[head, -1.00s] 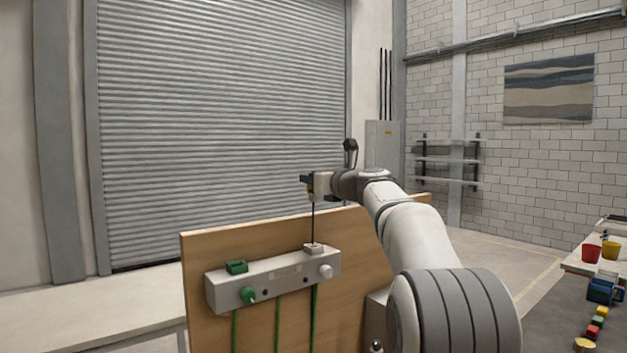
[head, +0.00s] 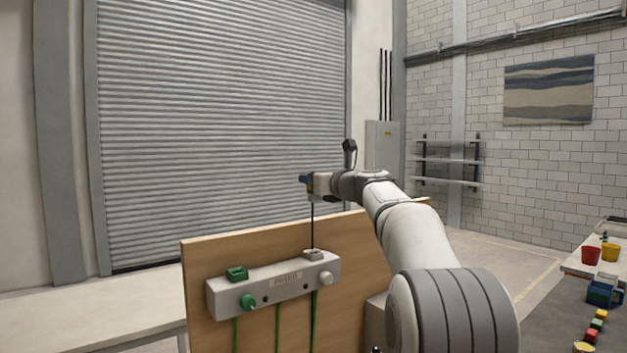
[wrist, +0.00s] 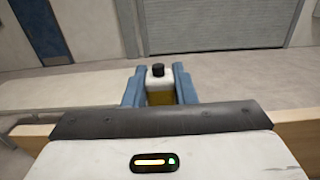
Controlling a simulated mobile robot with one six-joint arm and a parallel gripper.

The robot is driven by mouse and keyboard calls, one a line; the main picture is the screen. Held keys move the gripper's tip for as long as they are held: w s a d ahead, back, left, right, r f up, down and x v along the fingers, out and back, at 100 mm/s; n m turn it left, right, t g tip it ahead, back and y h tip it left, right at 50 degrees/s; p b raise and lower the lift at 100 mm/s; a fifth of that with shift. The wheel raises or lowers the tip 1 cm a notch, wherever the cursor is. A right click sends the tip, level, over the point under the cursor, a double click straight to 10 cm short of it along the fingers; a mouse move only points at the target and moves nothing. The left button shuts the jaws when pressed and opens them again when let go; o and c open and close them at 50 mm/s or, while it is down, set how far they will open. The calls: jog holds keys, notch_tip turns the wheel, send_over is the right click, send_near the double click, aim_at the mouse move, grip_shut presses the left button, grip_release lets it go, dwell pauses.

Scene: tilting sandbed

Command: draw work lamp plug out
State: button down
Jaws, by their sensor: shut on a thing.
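My gripper (head: 306,184) is high above the socket strip (head: 262,290) on the wooden board (head: 215,250). In the wrist view its blue fingers (wrist: 160,88) are shut on a white and yellow piece with a black top (wrist: 160,84). A thin dark cord or rod (head: 313,225) runs down from the gripper to a grey block (head: 313,254) on top of the strip. A green plug (head: 249,302) and a white round plug or knob (head: 326,278) are on the strip's front. I cannot tell which item is the work lamp plug.
A green block (head: 237,273) sits on the strip's left top. Green cords (head: 278,325) hang below it. A pale bench (head: 90,310) is at left. A table at right holds red (head: 591,256) and yellow (head: 610,252) cups. The space around my gripper is clear.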

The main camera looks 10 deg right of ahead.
jog(key=p+x, duration=0.2)
jog(key=x, duration=0.5)
jog(key=shift+w, duration=0.4)
jog(key=shift+a, duration=0.15)
